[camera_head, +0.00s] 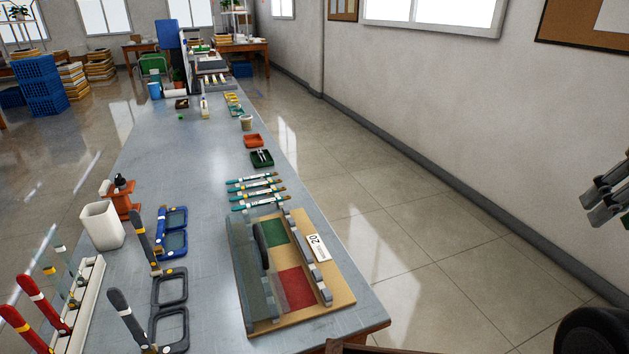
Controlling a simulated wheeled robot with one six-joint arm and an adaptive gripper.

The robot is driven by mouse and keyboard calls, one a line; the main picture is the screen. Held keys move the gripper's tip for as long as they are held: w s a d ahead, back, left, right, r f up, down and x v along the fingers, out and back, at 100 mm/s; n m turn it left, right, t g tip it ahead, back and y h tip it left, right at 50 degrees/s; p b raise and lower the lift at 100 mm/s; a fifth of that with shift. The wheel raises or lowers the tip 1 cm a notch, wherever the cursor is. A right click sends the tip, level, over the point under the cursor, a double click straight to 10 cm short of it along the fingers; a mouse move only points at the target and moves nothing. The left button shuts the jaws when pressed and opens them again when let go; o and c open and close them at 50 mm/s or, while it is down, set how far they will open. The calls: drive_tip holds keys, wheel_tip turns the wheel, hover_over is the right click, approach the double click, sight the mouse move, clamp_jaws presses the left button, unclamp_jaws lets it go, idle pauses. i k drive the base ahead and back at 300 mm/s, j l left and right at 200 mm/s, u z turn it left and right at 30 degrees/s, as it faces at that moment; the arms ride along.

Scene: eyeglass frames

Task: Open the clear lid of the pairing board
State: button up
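The pairing board (337,298) is a tan wooden board at the near right end of the long grey table. It bears a green square, a red square and a white label reading 20. A clear lid (250,290) with a dark handle (263,250) shows along the board's left side. I cannot tell how far it is raised. Grey hinge-like strips run along the right side of the squares. My gripper (598,203) is at the right picture edge, partly cut off, well away from the board and past the table's edge. Its opening cannot be judged.
Several teal-handled tools (257,190) lie just behind the board. Blue frames (173,232) and dark frames (170,307), a white cup (102,225) and a rack of red-handled tools (75,310) stand to its left.

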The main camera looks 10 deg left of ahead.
sight(257, 233)
drive_tip(key=i+l+z, duration=0.35)
drive_tip(key=l+z, duration=0.15)
drive_tip(key=i+l+z, duration=0.5)
drive_tip(key=i+l+u, duration=0.1)
drive_tip(key=i+u, duration=0.15)
drive_tip(key=i+l+u, duration=0.2)
drive_tip(key=i, duration=0.2)
drive_tip(key=i+u, duration=0.2)
drive_tip(key=u, duration=0.25)
drive_tip(key=i+u, duration=0.15)
drive_tip(key=u, duration=0.35)
drive_tip(key=i+u, duration=0.2)
drive_tip(key=u, duration=0.25)
drive_tip(key=i+u, duration=0.2)
drive_tip(key=u, duration=0.25)
drive_tip(key=i+l+u, duration=0.15)
drive_tip(key=u, duration=0.25)
drive_tip(key=i+l+u, duration=0.2)
drive_tip(key=u, duration=0.25)
drive_tip(key=i+l+u, duration=0.1)
drive_tip(key=l+u, duration=0.15)
drive_tip(key=u, duration=0.15)
drive_tip(key=i+l+u, duration=0.2)
drive_tip(key=l, duration=0.15)
drive_tip(key=i+l+u, duration=0.25)
drive_tip(key=l, duration=0.15)
drive_tip(key=k+j, duration=0.05)
drive_tip(key=k, duration=0.05)
